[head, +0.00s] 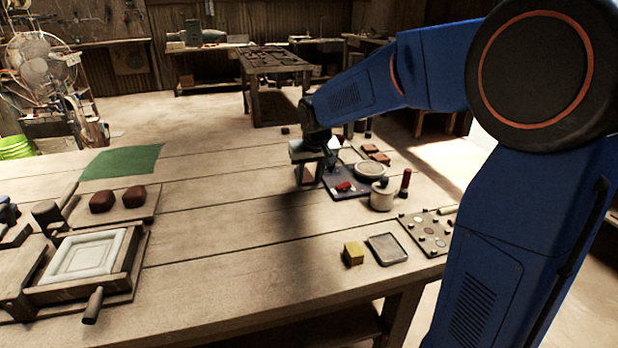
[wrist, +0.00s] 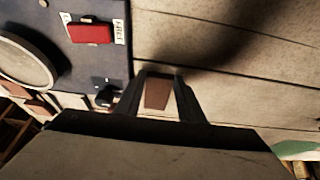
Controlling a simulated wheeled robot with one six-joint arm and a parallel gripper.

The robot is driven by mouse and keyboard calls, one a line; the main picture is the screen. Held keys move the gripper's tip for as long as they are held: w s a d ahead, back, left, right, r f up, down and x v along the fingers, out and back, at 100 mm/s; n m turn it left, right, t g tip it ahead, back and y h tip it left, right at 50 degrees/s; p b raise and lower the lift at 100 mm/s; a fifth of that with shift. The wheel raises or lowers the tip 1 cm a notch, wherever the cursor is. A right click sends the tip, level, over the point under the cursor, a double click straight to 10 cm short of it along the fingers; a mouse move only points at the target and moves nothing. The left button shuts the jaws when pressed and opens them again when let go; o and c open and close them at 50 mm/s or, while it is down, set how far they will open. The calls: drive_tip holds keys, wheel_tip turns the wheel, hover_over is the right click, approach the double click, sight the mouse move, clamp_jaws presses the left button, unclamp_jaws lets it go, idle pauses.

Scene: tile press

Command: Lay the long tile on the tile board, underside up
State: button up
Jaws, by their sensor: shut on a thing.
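My gripper (head: 306,177) hangs over the far middle of the workbench, fingers pointing down. It is shut on a reddish-brown tile (head: 307,175), partly hidden by the fingers. In the wrist view the tile (wrist: 157,94) shows as a narrow brown piece between the two fingers (wrist: 158,100). Which face is its underside I cannot tell. It is beside the dark blue panel (wrist: 85,62), with bare bench under or next to it. I cannot tell for sure which board is the tile board; a pale board with small discs and pegs (head: 420,240) lies at the right edge.
The dark panel carries a red block (head: 344,187) and a round dish (head: 369,170). A cream pot (head: 382,196) stands beside it. A yellow block (head: 353,253) and a grey tray (head: 387,249) lie nearer. A framed press (head: 85,257) and green cloth (head: 122,162) are left. The bench middle is clear.

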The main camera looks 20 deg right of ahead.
drive_tip(key=shift+f, duration=0.1)
drive_tip(key=o, duration=1.2)
